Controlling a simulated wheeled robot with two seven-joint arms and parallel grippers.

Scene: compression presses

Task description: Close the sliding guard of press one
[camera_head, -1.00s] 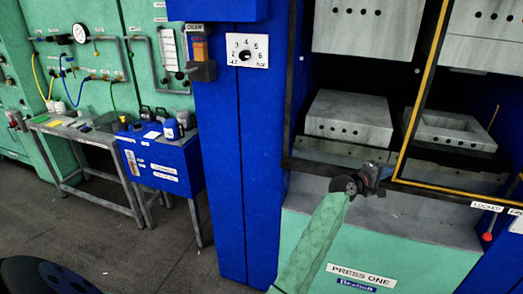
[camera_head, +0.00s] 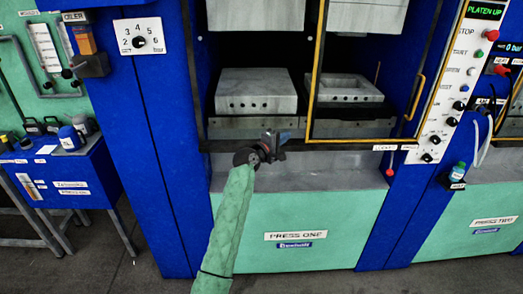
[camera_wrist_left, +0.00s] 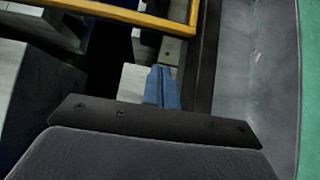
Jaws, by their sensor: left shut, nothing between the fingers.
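The sliding guard of press one has a yellow frame (camera_head: 315,70) and stands over the right part of the press opening, with a yellow handle (camera_head: 418,97) at its right side. The left part of the opening is uncovered. My left gripper (camera_head: 283,138) is shut and empty, in front of the opening's lower edge, just left of the guard's lower left corner. In the left wrist view its blue fingers (camera_wrist_left: 163,88) are together, and the guard's yellow frame (camera_wrist_left: 125,14) crosses the top, apart from them. My right gripper is out of view.
Grey mould blocks (camera_head: 256,92) sit inside the press. A control panel (camera_head: 462,85) reading PLATEN UP is on the right post, with press two beyond. A blue cabinet (camera_head: 80,190) with bottles stands at the left. A dark rail (camera_head: 345,146) runs below the opening.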

